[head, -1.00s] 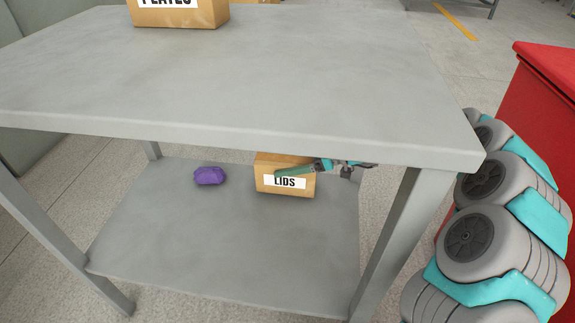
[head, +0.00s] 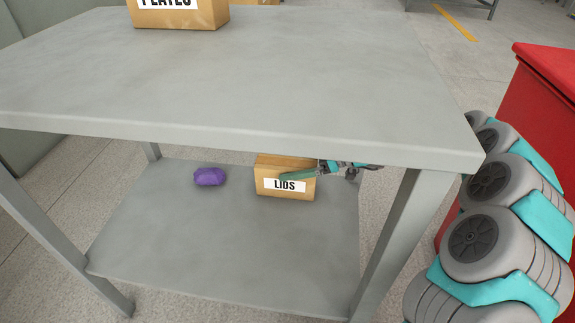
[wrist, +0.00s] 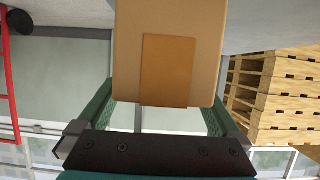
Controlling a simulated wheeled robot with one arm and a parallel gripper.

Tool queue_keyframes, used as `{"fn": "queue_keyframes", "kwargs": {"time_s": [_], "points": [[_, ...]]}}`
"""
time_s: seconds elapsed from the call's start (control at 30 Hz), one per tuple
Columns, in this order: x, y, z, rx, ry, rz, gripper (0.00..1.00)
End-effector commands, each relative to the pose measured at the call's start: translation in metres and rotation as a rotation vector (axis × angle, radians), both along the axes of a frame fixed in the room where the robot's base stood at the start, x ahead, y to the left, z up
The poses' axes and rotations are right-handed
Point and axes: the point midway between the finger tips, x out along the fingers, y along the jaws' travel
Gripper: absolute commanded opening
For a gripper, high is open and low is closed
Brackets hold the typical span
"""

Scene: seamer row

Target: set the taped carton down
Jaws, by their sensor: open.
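The carton (head: 266,172), tan with a white LIDS label, stands upright on the lower shelf (head: 230,235) of the grey table, under the tabletop. My gripper (head: 300,174) reaches in from the right, with one green finger across the carton's front just above the label. In the wrist view the carton (wrist: 125,50) shows a darker brown strip of tape and sits between my two green fingers. The jaws are open around it. Whether either finger still touches it I cannot tell. The far finger is hidden in the head view.
A purple lump (head: 209,176) lies on the lower shelf left of the carton. The tabletop (head: 250,85) hangs above, with a PLATES carton (head: 190,18) at its back. A table leg (head: 396,235) stands right. The shelf's front is clear. A red cabinet (head: 535,110) stands right.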

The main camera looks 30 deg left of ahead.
Motion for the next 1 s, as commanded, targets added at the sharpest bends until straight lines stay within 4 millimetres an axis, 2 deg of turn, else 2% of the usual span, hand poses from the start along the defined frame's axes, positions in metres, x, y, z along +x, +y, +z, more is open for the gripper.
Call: {"fn": "queue_keyframes", "kwargs": {"time_s": [0.2,0.4,0.83,0.93,1.0], "points": [[0.011,-0.033,0.016,0.001,-0.002,-0.002,1.0],[0.016,-0.05,0.022,0.0,0.0,-0.001,1.0],[0.015,-0.054,0.025,-0.004,0.004,0.001,1.0],[0.008,-0.057,0.038,-0.021,0.022,0.005,1.0],[-0.004,-0.062,0.055,-0.047,0.05,0.007,1.0]]}}
